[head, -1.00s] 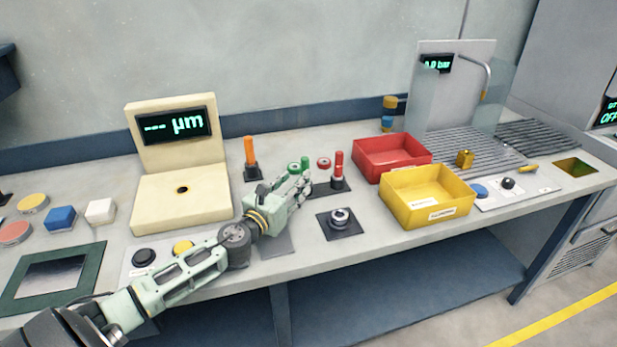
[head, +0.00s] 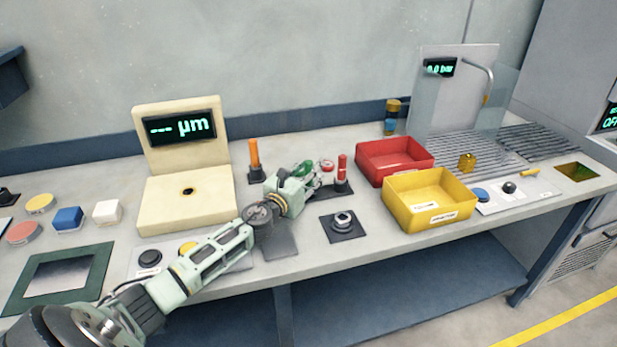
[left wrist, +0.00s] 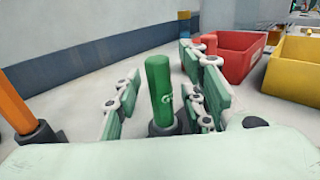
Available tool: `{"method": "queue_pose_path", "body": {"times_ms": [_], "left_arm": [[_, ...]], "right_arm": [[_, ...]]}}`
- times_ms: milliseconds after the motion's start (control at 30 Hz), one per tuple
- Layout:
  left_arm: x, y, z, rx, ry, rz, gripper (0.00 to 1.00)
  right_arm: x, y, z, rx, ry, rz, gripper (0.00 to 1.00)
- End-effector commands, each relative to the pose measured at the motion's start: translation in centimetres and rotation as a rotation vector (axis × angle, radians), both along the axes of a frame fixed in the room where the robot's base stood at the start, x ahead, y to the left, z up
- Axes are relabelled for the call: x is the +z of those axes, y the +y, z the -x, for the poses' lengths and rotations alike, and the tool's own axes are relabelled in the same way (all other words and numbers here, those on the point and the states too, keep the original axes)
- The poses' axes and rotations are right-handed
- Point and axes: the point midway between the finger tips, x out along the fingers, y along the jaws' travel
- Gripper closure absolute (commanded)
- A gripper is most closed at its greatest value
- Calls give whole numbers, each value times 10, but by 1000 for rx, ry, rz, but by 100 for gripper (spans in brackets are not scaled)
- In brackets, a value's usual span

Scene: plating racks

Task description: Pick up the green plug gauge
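The green plug gauge (left wrist: 160,92) is a green cylinder standing upright in a dark round holder (left wrist: 165,128) in the left wrist view. My left gripper (left wrist: 160,78) is open, with its jointed green fingers to the left and right of the gauge. A gap shows on the left side; on the right the fingers are very near it, and I cannot tell whether they touch. In the head view my left gripper (head: 316,183) hides most of the gauge. My right gripper is not in view.
An orange plug gauge (head: 254,155) stands left of the gripper, a red one (head: 342,168) just right. Red (head: 395,158) and yellow (head: 430,198) bins are further right. A beige measuring display (head: 180,130) stands left. A small ring fixture (head: 343,222) sits in front.

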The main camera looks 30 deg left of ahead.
Motion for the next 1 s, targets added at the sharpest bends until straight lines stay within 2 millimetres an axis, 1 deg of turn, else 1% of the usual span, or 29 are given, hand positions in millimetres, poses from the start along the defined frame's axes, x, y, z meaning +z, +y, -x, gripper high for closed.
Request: {"method": "queue_pose_path", "body": {"times_ms": [33,300,400,667,767,867,967,1000], "left_arm": [[0,0,0,0,0,0,69],[0,0,0,0,0,0,93],[0,0,0,0,0,0,100],[1,0,0,0,-1,0,100],[5,0,0,0,-2,-1,100],[13,0,0,-1,-3,-3,100],[27,1,0,0,-2,-5,100],[34,1,0,-1,-4,-5,100]], "right_arm": [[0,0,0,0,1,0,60],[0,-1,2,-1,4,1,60],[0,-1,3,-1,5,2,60],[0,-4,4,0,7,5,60],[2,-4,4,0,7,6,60],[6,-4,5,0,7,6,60],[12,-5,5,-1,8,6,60],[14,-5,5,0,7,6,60]]}}
